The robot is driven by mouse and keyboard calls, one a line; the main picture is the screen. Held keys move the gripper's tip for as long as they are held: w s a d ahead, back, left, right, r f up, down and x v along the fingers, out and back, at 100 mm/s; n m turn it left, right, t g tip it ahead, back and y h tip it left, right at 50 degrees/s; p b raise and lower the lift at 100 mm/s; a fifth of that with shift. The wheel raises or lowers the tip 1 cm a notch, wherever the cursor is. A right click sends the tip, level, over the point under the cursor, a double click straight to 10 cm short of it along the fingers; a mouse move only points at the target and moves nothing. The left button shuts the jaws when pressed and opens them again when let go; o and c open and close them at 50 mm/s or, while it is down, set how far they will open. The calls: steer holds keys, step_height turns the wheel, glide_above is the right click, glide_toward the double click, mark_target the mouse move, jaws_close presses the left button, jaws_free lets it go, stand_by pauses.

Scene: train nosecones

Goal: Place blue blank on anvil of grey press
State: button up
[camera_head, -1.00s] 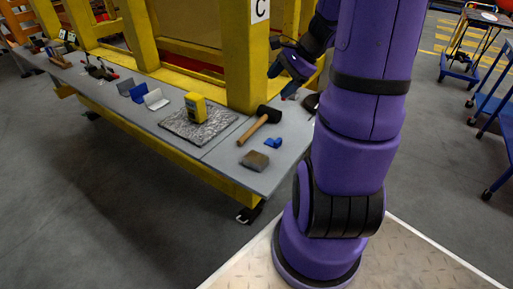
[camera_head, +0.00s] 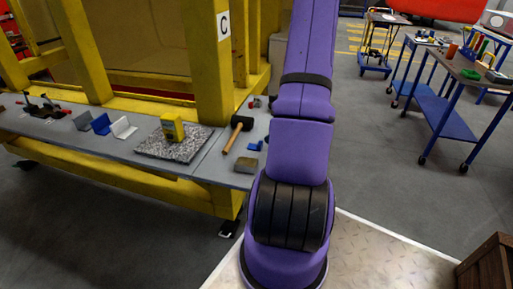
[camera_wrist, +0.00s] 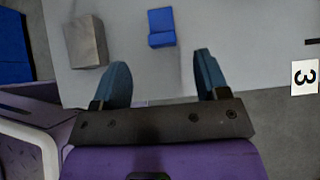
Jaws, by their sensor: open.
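Two blue pieces could be the blue blank. A small stepped blue piece (camera_wrist: 161,27) lies on a grey surface ahead of my gripper in the wrist view; it appears to be the blue piece (camera_head: 254,146) near the bench's right end. A blue angled piece (camera_head: 101,123) stands farther left, between a grey and a white one. My gripper (camera_wrist: 162,80) is open and empty, its fingers apart and short of the small blue piece. My arm hides the gripper in the head view. I cannot make out a grey press or its anvil for certain.
A brownish-grey block (camera_wrist: 85,42) lies left of the small blue piece in the wrist view. The bench (camera_head: 208,168) also holds a mallet (camera_head: 235,135), a yellow device (camera_head: 172,128) on a speckled slab and red-handled tools (camera_head: 45,106). Yellow posts rise behind. Blue carts (camera_head: 440,105) stand right.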

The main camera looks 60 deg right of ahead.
mark_target(260, 143)
steer(key=shift+x, duration=3.45)
steer(key=shift+s+d, duration=0.1)
steer(key=shift+s, duration=0.05)
steer(key=c, duration=1.1)
steer(key=shift+r, duration=0.4)
step_height(260, 143, up, 3)
steer(key=shift+f, duration=0.1)
steer(key=s, duration=0.5)
steer(key=s+d+r, duration=0.1)
steer(key=s, duration=1)
steer(key=shift+d+r, duration=0.15)
steer(key=shift+d, duration=0.15)
